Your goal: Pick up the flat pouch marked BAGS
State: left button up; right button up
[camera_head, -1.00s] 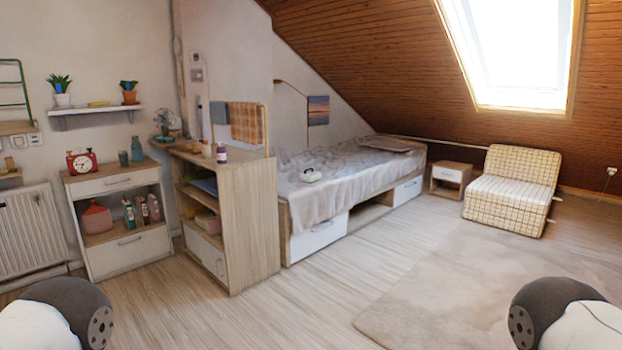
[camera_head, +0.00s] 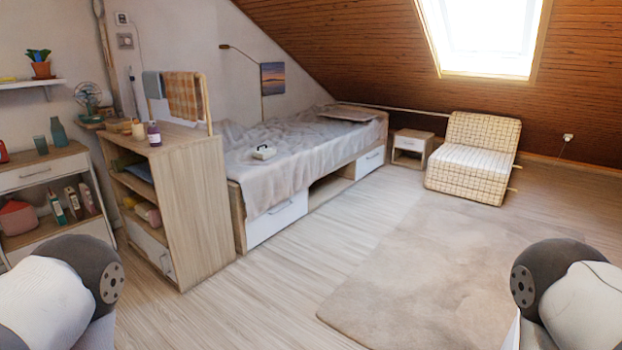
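I cannot make out a flat pouch marked BAGS in the head view. A flat bluish item (camera_head: 140,172) lies on the upper shelf of the wooden shelf unit (camera_head: 190,205), too small to identify. A small pale item with a dark handle (camera_head: 263,152) rests on the bed. Only upper parts of my two arms show at the lower left and lower right. Neither gripper is in the picture.
The bed (camera_head: 300,175) with drawers stands behind the shelf unit. A white cabinet (camera_head: 45,172) is at the left. A checked chair (camera_head: 472,158) and small nightstand (camera_head: 410,145) stand at the back right. The rug (camera_head: 410,270) and floor ahead are clear.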

aim_at(264, 153)
jog(key=i+l, duration=0.1)
jog(key=i, duration=0.75)
jog(key=i+l, duration=0.1)
jog(key=i, duration=0.7)
jog(key=i+l, duration=0.1)
jog(key=i, duration=0.75)
jog(key=i+l+u, duration=0.1)
jog(key=i+u, duration=0.3)
jog(key=i+l+u, duration=0.55)
jog(key=u, duration=0.2)
jog(key=i+l+u, duration=0.85)
jog(key=i+l, duration=0.15)
jog(key=i+l+u, duration=0.25)
jog(key=l, duration=0.3)
